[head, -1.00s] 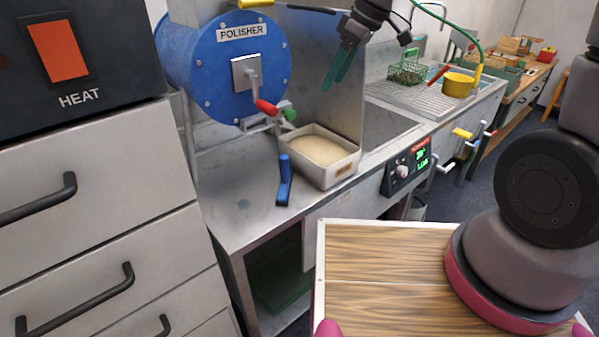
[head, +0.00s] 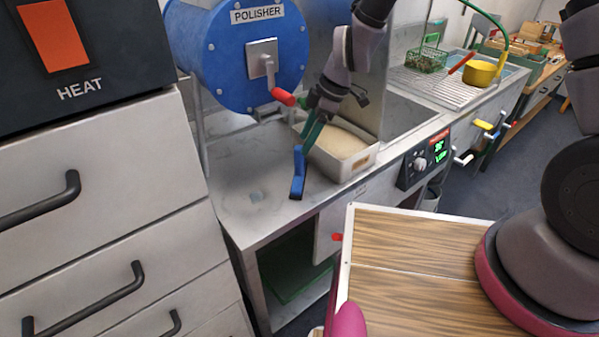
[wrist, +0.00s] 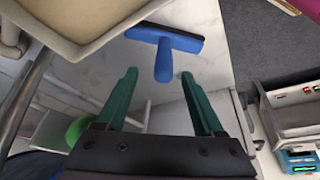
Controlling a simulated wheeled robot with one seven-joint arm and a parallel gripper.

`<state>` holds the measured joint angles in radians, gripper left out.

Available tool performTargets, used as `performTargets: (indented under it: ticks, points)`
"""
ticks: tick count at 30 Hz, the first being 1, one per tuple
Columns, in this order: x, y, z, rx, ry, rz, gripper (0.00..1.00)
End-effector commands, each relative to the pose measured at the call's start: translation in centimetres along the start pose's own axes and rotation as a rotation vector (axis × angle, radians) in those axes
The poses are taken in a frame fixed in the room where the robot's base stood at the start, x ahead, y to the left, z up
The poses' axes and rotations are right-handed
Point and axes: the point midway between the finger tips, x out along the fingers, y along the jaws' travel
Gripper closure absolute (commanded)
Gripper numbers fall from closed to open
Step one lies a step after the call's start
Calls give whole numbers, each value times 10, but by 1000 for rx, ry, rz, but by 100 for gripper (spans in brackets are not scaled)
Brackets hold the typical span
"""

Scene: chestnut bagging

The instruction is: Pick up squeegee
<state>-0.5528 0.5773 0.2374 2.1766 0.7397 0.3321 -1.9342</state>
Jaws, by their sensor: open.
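The blue squeegee (head: 298,180) is on the steel counter, near its front edge and beside the white tray. In the wrist view, the squeegee (wrist: 166,44) has its wide head with a dark edge across the top and its short handle pointing toward my gripper. My gripper (head: 308,142) is just above and behind the squeegee in the head view, its green fingers angled down. In the wrist view my gripper (wrist: 159,74) is open and the handle's end appears between the two fingertips. I cannot tell whether either finger touches it.
The white tray (head: 335,168) with pale grain stands close to the gripper. The blue polisher drum (head: 240,60) with its red-knobbed crank (head: 282,97) is just behind. A control panel (head: 425,160) is on the counter front. The counter left of the squeegee is clear.

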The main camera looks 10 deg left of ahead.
Motion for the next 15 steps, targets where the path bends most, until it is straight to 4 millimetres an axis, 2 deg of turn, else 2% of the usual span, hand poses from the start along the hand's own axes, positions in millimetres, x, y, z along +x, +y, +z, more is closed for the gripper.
performTargets:
  ticks: [9,15]
  points:
    - [44,-6,-2,1,-1,-3,31]
    - [48,-6,-3,1,-1,-1,31]
